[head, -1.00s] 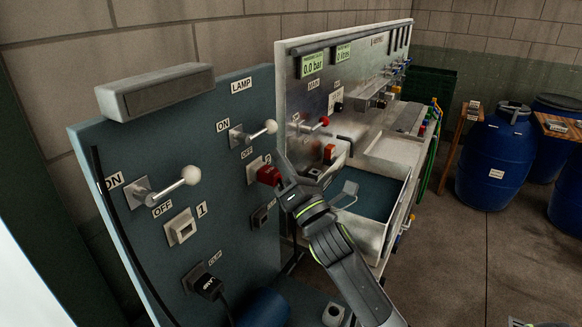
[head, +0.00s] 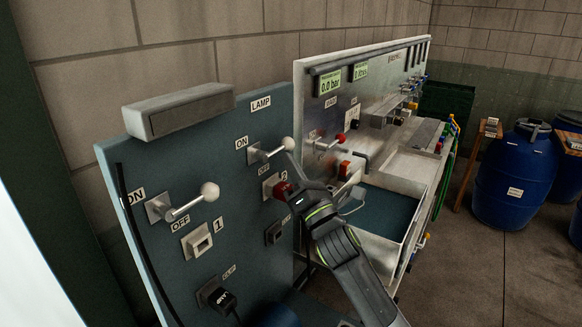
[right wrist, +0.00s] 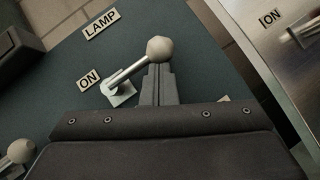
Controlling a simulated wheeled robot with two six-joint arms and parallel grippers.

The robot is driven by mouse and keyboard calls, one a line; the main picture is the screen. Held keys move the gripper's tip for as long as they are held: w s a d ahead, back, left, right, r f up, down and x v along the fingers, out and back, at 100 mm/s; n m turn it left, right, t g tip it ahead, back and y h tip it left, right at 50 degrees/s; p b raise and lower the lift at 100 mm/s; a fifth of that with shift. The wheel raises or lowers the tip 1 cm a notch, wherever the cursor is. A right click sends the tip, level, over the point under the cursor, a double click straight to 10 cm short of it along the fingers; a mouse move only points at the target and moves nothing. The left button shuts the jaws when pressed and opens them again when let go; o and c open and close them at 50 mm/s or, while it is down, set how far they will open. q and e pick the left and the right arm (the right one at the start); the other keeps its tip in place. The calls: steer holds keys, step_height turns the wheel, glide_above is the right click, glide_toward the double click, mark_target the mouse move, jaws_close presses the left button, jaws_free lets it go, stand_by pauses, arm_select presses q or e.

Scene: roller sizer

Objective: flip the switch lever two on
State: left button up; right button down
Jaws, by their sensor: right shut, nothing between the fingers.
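Switch lever two (head: 270,150) is a metal stick with a white ball, on the blue-grey panel (head: 235,230) under the LAMP label. Its ON label is at its upper left and its OFF label is below, partly hidden. The stick juts out from its plate much like lever one (head: 187,207); I cannot tell its switch state. My right gripper (head: 293,162) is shut and empty, its tips just below the ball. In the right wrist view the shut fingers (right wrist: 158,80) reach up to the ball (right wrist: 161,49), overlapping it; contact is unclear. My left gripper is out of view.
A red knob or plug (head: 280,190) sits just below lever two, partly behind my gripper. A metal panel (head: 370,115) with a red-tipped lever stands close to the right, above a tray. A grey box (head: 180,110) tops the blue-grey panel. Blue barrels (head: 512,180) stand far right.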

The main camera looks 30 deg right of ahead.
steer(key=shift+d+r+n+y, duration=0.1)
steer(key=shift+n+y, duration=0.4)
steer(key=shift+w+r+n+y, duration=0.15)
steer(key=shift+n+y, duration=0.25)
steer(key=shift+n, duration=0.2)
steer(key=n+y+b, duration=0.1)
steer(key=n+y, duration=0.1)
steer(key=shift+d+r+n+b, duration=0.2)
steer(key=shift+r+n+b, duration=0.05)
steer(key=shift+n+b, duration=0.15)
step_height(320, 180, up, 7)
steer(key=a+n+g+y+b, duration=0.1)
steer(key=n+g+y+b, duration=1.2)
steer(key=n, duration=1.1)
steer(key=shift+s+a+f+g+b, duration=0.15)
steer(key=shift+s+g+b, duration=0.2)
steer(key=shift+b, duration=2)
